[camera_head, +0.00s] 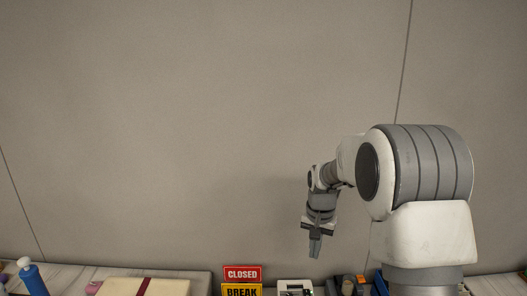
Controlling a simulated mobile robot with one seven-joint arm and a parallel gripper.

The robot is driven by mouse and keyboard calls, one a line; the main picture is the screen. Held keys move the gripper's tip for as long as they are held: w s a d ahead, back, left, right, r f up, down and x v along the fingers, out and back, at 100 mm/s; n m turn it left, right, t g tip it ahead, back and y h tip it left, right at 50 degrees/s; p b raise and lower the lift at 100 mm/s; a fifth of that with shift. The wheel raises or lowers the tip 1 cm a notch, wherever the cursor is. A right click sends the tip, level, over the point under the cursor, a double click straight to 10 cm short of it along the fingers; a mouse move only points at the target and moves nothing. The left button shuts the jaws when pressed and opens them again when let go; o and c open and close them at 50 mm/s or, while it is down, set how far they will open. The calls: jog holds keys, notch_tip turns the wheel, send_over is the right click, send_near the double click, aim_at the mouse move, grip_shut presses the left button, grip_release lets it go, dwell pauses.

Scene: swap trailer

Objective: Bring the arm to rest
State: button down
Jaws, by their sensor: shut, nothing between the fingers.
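My arm rises at the right of the head view, with its thick white and grey joint nearest the camera. The arm bends to the left and down. My gripper (315,246) hangs from its end, pointing down, with its fingers together and nothing between them. In the picture it is above the items along the bottom edge and apart from them.
A worktop (190,277) runs along the bottom edge against a plain grey wall (180,130). On it are a blue bottle (33,279), a cream box with a dark red band (120,287), a red CLOSED sign (242,273) and a yellow BREAK sign (241,290).

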jog(key=s+r+n+t, duration=0.2)
jog(key=s+r, duration=1.2)
jog(key=s+r+n+t, duration=0.1)
jog(key=s+n+t, duration=0.1)
jog(key=s, duration=1.4)
jog(key=shift+s+r+n, duration=0.2)
jog(key=shift+n, duration=0.2)
